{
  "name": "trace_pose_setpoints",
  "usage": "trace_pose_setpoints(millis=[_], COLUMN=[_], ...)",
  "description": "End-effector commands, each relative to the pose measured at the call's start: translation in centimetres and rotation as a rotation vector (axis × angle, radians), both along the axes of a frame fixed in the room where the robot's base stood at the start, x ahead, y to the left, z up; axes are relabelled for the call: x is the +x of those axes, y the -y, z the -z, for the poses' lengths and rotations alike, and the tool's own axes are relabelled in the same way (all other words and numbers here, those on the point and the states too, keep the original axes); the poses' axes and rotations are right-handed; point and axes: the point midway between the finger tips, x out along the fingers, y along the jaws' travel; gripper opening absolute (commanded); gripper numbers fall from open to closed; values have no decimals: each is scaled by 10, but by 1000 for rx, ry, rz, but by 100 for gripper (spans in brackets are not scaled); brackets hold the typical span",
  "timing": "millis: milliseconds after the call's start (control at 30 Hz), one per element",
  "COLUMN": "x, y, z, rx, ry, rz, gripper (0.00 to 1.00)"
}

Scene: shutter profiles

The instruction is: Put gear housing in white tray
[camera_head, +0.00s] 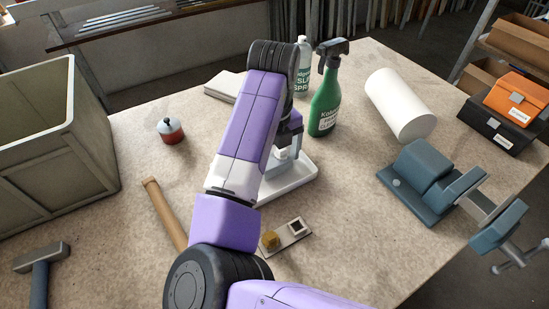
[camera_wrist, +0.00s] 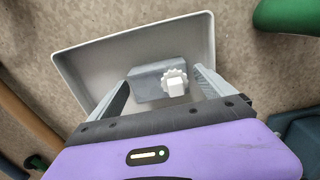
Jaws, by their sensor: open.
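The white tray (camera_head: 298,176) stands on the table, partly hidden behind my arm; it also shows in the wrist view (camera_wrist: 78,68). The gear housing (camera_wrist: 148,88), a grey block with a white toothed gear on it, appears inside the tray between my fingers. In the head view only a small pale part of the gear housing (camera_head: 281,154) shows below my gripper (camera_head: 287,147). In the wrist view my gripper (camera_wrist: 163,82) is open, with one finger on each side of the housing. I cannot tell whether either finger touches it.
A green spray bottle (camera_head: 325,102) and a white bottle (camera_head: 303,68) stand behind the tray. A white roll (camera_head: 400,105) and blue-grey vise (camera_head: 430,178) lie to the right.

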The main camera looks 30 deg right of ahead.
Motion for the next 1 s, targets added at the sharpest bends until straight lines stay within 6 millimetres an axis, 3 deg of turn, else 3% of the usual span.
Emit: trace_pose_setpoints(millis=[533,733,1000], x=[1,0,0], y=[0,0,0], z=[-100,-116,-119], rx=[3,1,0], ry=[5,2,1], rz=[1,0,0], gripper=[93,93,93])
